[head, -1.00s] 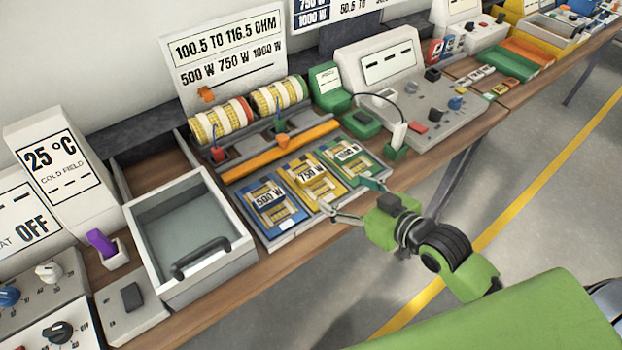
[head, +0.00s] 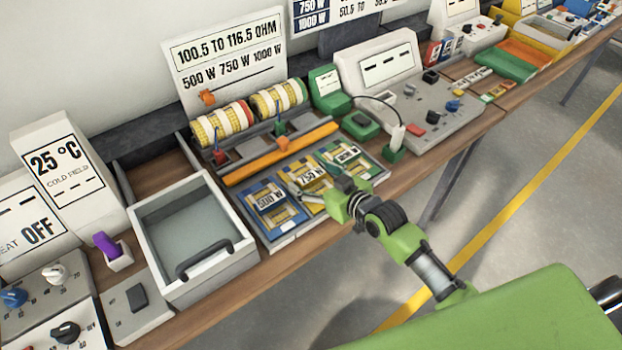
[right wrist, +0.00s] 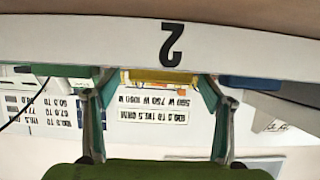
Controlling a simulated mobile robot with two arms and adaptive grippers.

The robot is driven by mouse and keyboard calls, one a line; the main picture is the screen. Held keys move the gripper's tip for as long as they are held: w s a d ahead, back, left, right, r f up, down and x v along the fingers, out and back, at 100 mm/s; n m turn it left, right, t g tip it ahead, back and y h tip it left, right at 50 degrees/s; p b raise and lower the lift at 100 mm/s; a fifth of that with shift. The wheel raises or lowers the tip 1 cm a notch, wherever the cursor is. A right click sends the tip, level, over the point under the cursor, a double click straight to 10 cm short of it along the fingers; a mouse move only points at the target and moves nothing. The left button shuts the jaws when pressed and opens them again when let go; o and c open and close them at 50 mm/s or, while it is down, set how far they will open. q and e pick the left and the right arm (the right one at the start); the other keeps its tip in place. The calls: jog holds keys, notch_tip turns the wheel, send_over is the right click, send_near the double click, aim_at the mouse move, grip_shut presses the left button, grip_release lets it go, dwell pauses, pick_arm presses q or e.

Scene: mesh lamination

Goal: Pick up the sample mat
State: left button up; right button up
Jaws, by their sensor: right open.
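Three flat sample mats lie side by side in a shallow grey tray (head: 284,238): a blue 500 W one (head: 267,203), a yellow 750 W one (head: 303,177) and a green 1000 W one (head: 345,155). My right gripper (head: 328,187) is open at the front edge of the yellow mat and covers part of it in the head view. In the right wrist view, which is upside down, the yellow mat (right wrist: 160,77) shows between the two spread fingertips. The blue mat (right wrist: 248,82) and green mat (right wrist: 62,71) lie outside them. Finger contact cannot be told. My left gripper is not in view.
An orange bar (head: 283,152) and two wound rolls (head: 222,123) stand behind the tray. A grey open-topped drawer (head: 233,262) with a dark handle is to the left. A green block with a white plug (head: 393,153) and a control console (head: 440,108) are to the right.

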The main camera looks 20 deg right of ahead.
jog(key=shift+w+a+f, duration=0.2)
jog(key=shift+w+f, duration=0.1)
jog(key=shift+w, duration=0.3)
jog(key=c, duration=1.3)
jog(key=shift+r, duration=0.1)
